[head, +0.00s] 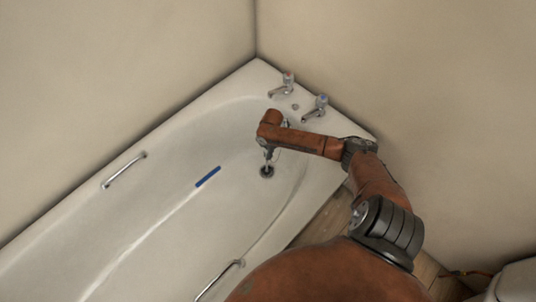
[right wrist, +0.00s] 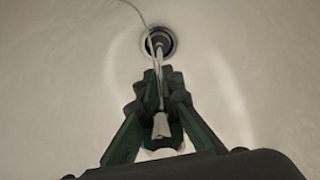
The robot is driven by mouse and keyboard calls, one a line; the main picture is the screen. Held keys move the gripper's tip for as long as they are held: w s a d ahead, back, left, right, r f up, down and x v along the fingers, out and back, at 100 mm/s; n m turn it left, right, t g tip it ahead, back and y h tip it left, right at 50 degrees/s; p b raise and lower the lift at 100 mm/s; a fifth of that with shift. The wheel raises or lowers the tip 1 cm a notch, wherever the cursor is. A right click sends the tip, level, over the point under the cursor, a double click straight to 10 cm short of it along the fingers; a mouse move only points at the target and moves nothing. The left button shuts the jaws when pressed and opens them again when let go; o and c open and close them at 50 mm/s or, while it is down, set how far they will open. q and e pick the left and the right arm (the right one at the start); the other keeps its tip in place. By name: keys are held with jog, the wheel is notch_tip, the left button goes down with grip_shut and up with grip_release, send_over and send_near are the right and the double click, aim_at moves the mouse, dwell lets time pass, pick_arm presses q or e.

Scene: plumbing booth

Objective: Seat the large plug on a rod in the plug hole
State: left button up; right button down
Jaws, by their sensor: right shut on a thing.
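The plug hole (right wrist: 172,49) is a round metal-rimmed ring in the white bath floor, ahead of my right gripper in the right wrist view. The dark plug (right wrist: 157,37) shows at the hole, at the end of a thin pale rod (right wrist: 159,75). My right gripper (right wrist: 162,87) is shut on the rod. In the head view my right gripper (head: 268,152) points down just above the dark round plug area (head: 267,172). I cannot tell whether the plug is fully down in the hole or just above it. My left gripper is not in view.
The white bathtub (head: 150,137) has two taps (head: 281,86) (head: 316,108) at its far end and metal grab rails (head: 125,170) on its sides. A blue strip (head: 208,177) lies on the bath floor. A thin cord (right wrist: 137,12) runs near the plug. Walls stand close behind.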

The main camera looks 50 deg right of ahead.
jog(key=c, duration=2)
grip_release()
jog(key=r, duration=0.8)
jog(key=d+r, duration=0.1)
jog(key=r, duration=0.3)
jog(key=shift+s, duration=0.15)
